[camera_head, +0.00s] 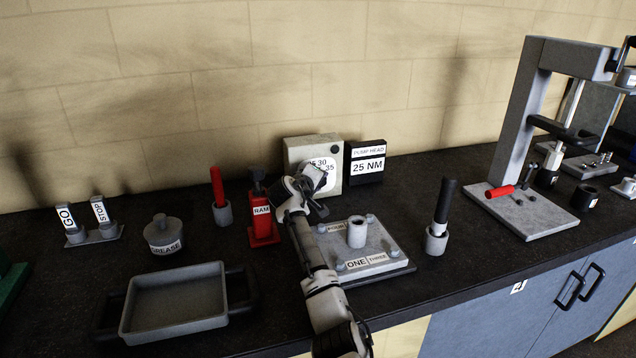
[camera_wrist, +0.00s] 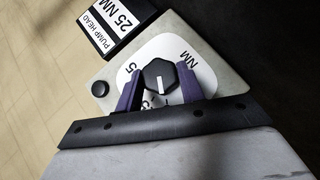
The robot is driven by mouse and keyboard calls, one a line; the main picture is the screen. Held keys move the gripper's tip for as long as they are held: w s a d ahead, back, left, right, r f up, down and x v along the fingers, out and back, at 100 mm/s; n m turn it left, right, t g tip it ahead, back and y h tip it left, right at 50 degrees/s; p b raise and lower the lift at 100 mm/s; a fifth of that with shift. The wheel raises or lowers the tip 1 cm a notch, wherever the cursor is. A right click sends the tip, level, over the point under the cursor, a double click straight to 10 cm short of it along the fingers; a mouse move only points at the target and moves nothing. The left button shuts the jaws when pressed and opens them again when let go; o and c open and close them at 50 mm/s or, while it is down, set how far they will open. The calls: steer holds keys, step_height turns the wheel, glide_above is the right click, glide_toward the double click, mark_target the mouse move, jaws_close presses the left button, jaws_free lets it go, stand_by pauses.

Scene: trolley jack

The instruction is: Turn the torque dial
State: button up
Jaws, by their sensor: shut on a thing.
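The torque dial is a black hexagonal knob (camera_wrist: 160,76) with a white pointer line, on a round white scale plate (camera_wrist: 165,48). In the wrist view my gripper (camera_wrist: 159,82) has its two purple fingers on either side of the knob and is shut on it. The pointer runs along the knob face; which number it marks is unclear, as the fingers hide part of the scale. In the head view the dial's pale box (camera_head: 300,150) stands against the wall and my gripper (camera_head: 316,180) covers the knob. "30" and "35" show on the scale there.
A black sign (camera_head: 367,165) reads "PUMP HEAD 25 NM" just right of the box. A red RAM jack (camera_head: 262,222) stands close left of my arm. A grey bolted plate (camera_head: 385,258) lies close right. A grey tray (camera_head: 175,300) sits at front left.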

steer(key=shift+c, duration=0.4)
steer(key=m+g+y, duration=0.1)
steer(key=m+y, duration=0.1)
steer(key=shift+d+r+g+y, duration=0.1)
steer(key=shift+r+g+y, duration=0.15)
steer(key=shift+g+y, duration=0.15)
steer(key=shift+w+d+m+g+y, duration=0.15)
steer(key=shift+m+g+y, duration=0.55)
steer(key=shift+y, duration=0.4)
steer(key=o, duration=1)
steer(key=shift+c, duration=0.2)
